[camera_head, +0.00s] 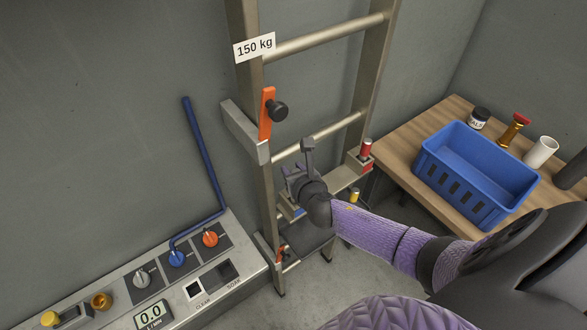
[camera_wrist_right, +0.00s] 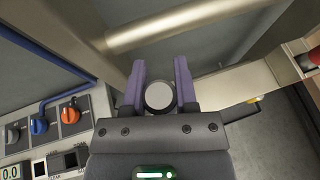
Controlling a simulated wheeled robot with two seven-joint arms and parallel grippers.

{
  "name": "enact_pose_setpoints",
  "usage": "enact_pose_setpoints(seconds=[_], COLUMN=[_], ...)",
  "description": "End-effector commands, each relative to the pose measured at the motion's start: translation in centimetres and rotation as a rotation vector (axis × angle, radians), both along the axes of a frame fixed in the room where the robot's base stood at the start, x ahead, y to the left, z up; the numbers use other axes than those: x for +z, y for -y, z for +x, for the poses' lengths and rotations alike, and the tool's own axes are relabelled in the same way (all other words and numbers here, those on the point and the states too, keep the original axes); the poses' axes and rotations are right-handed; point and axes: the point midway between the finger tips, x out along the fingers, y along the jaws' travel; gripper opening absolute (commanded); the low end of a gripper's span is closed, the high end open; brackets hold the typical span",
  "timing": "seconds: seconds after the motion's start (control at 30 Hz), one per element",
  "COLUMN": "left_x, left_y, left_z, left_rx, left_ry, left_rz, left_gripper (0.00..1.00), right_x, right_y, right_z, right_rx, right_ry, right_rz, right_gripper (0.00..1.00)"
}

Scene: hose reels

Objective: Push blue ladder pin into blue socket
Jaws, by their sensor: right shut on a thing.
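My right gripper (camera_head: 297,188) is at the ladder (camera_head: 265,190), near the lower crosspiece. In the right wrist view its purple fingers (camera_wrist_right: 160,88) are shut on a round pin (camera_wrist_right: 159,95), seen end-on with a light grey face and dark rim. Its side is hidden, so I cannot confirm that it is blue. A small blue mark (camera_head: 299,212) shows just below the gripper in the head view, on the crosspiece. The blue socket itself is mostly hidden there, and I cannot tell whether the pin is in it. My left gripper is not in view.
A red pin (camera_head: 366,149) stands at the ladder's right side; a yellow pin (camera_head: 354,194) is lower. An orange latch (camera_head: 267,112) with a black knob is on the left rail. A blue crate (camera_head: 430,163) stands on the wooden table (camera_head: 396,166). A control panel (camera_head: 225,262) is at lower left.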

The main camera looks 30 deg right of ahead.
Motion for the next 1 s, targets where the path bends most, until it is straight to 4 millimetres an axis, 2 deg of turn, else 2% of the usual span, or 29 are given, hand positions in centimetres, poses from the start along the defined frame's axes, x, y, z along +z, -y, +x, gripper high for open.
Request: enact_pose_setpoints(seconds=[1.0], left_x=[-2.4], left_y=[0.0], left_z=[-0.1], left_rx=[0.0], left_ry=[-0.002], left_rz=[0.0], left_gripper=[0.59], right_x=[-2.6], right_y=[0.0], right_z=[0.0], right_rx=[0.0], right_ry=[0.0], right_rz=[0.001], right_gripper=[0.0])
